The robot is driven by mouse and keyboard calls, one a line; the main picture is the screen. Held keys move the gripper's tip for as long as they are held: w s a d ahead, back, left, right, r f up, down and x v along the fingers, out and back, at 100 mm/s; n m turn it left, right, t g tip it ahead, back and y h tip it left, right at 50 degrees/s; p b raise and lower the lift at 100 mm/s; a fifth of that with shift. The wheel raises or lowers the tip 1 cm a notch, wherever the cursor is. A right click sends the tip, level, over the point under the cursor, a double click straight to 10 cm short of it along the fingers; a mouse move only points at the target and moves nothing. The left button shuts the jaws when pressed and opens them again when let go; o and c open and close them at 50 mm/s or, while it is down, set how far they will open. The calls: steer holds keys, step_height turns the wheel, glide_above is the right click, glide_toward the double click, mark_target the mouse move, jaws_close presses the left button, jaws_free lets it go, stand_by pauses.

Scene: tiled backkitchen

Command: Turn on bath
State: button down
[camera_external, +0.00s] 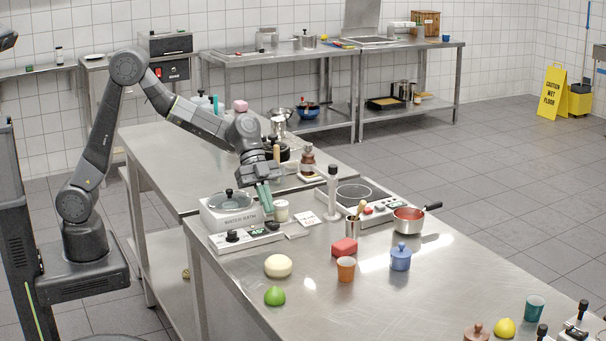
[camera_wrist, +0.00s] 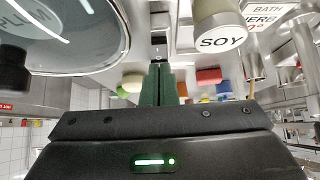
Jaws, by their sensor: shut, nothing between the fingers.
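The water bath (camera_external: 240,220) is a white box labelled WATER BATH with a glass lid (camera_external: 230,198). The lid also shows large at the upper left in the wrist view (camera_wrist: 85,30). A control strip (camera_external: 245,246) along its front has a black knob (camera_external: 232,236), a small green display and a second dark part (camera_external: 272,226). My gripper (camera_external: 267,208) has green fingers, shut and empty, pointing down at the bath's right end, just above that dark part. The fingers also show in the wrist view (camera_wrist: 160,68). I cannot tell whether they touch anything.
A soy jar (camera_wrist: 220,35) stands close beside my fingers; it shows in the external view (camera_external: 281,212). A metal post (camera_external: 333,190) and a hotplate (camera_external: 354,192) stand to the right. A red block (camera_external: 344,247) and an onion-like ball (camera_external: 278,266) lie in front.

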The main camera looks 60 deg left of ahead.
steer(key=v, duration=1.3)
steer(key=x, duration=0.3)
steer(key=d+r+p+x, duration=0.1)
steer(key=x, duration=0.6)
steer(key=shift+d+r, duration=0.1)
steer(key=shift+d, duration=0.35)
steer(key=shift+d+p, duration=0.2)
steer(key=shift+p, duration=0.6)
steer(key=shift+s+d+y+p, duration=0.1)
steer(key=shift+d+y+p, duration=0.2)
steer(key=shift+p, duration=0.45)
steer(key=shift+b+v, duration=0.6)
steer(key=shift+v, duration=1.15)
steer(key=shift+a, duration=0.15)
